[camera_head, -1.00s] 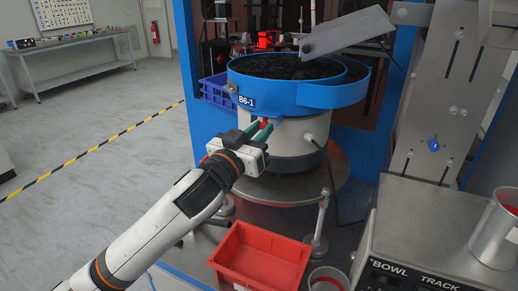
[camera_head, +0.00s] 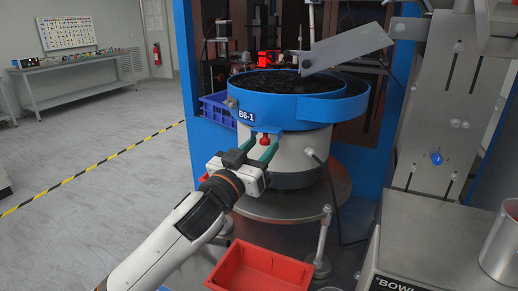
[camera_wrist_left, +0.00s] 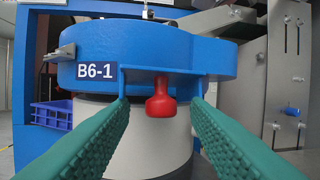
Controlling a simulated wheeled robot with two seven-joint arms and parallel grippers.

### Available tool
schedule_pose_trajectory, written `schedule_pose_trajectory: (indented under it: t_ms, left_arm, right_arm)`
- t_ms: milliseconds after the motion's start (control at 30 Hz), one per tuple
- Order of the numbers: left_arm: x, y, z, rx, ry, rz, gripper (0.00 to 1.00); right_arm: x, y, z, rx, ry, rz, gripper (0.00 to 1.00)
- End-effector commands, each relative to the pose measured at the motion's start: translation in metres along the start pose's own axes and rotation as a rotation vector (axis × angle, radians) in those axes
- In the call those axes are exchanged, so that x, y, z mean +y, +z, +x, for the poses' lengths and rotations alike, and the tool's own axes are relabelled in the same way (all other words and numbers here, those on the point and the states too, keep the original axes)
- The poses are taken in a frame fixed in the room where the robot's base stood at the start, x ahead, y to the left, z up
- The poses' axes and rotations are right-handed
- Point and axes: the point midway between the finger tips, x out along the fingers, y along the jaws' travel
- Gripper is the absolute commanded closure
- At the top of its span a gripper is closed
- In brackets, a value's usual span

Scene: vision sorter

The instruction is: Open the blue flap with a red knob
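The blue bowl (camera_head: 285,107) labelled B6-1 stands on a grey cylindrical base, full of dark parts. A small blue flap (camera_wrist_left: 160,72) sits on its front below the rim, with a red knob (camera_head: 264,141) hanging under it. The knob also shows in the left wrist view (camera_wrist_left: 161,98). My left gripper (camera_head: 261,146) is open in front of the flap. In the wrist view its green fingers lie on either side of the knob, with gaps on both sides. How far the fingertips reach in depth is hard to tell. My right gripper is out of view.
A red bin (camera_head: 262,270) stands below on the floor side. A round metal table (camera_head: 300,207) carries the bowl. A blue crate (camera_head: 217,110) is at left behind. A metal chute (camera_head: 345,50) overhangs the bowl; a control box (camera_head: 425,240) stands at right.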

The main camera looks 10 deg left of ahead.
Motion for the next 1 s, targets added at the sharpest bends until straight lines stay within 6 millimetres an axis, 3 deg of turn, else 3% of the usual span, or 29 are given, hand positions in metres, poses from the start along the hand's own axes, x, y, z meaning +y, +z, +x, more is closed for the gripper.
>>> schedule_pose_trajectory:
  t_ms: [267,700,1000]
  left_arm:
    - [0.0,0.0,-0.008,-0.002,-0.001,0.0,0.57]
    - [0.0,-0.002,-0.095,0.0,0.001,0.0,0.57]
    - [0.0,0.0,-0.12,-0.001,0.0,0.0,0.57]
  right_arm:
    - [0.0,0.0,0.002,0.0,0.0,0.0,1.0]
    - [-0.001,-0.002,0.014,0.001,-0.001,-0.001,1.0]
    - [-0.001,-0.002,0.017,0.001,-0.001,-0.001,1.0]
